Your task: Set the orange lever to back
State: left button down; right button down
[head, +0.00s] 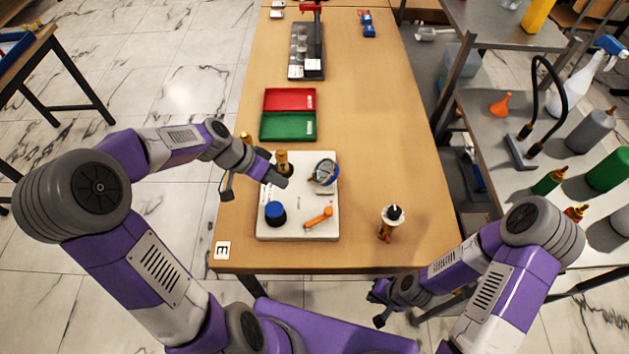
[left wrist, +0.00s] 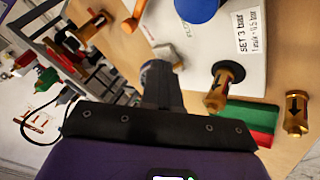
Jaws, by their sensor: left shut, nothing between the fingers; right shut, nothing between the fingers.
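The orange lever (head: 319,217) sits at the front right of the white panel (head: 265,233), slanting from lower left to upper right. In the left wrist view an orange piece (left wrist: 130,20) at the upper left looks like this lever. A blue knob (head: 275,213) stands left of it. A round gauge (head: 323,173) and a brass fitting (head: 283,160) stand behind. My left gripper (head: 283,182) is shut and empty over the panel's back left part, apart from the lever. My right gripper (head: 379,307) is shut and empty off the table's front edge.
A brass piece with an arrow (left wrist: 295,115) is beside the panel. The table's right middle is clear.

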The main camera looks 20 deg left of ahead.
aim_at(319, 218)
pick_arm(q)
jog(key=b+x, duration=0.1)
jog(key=x, duration=0.2)
jog(key=b+x, duration=0.1)
jog(key=x, duration=0.3)
jog(key=b+x, duration=0.1)
jog(key=x, duration=0.2)
jog(key=shift+s+d+f, duration=0.2)
jog(key=shift+d, duration=0.1)
jog(key=shift+s+d+r, duration=0.1)
jog(key=shift+s+d, duration=0.1)
jog(key=shift+d, duration=0.35)
jog(key=shift+s+d+r, duration=0.1)
jog(key=shift+s+d, duration=0.1)
jog(key=shift+d, duration=0.35)
jog(key=shift+s+d, duration=0.15)
jog(key=shift+d, duration=0.4)
jog(key=shift+d, duration=0.2)
jog(key=shift+s+d+f+m+g+b, duration=0.15)
jog(key=shift+d+m+g+b, duration=0.2)
jog(key=shift+m, duration=0.25)
jog(key=shift+s+d+m+g, duration=0.15)
jog(key=shift+d+m+g, duration=0.15)
jog(key=shift+m, duration=0.3)
jog(key=shift+h, duration=0.3)
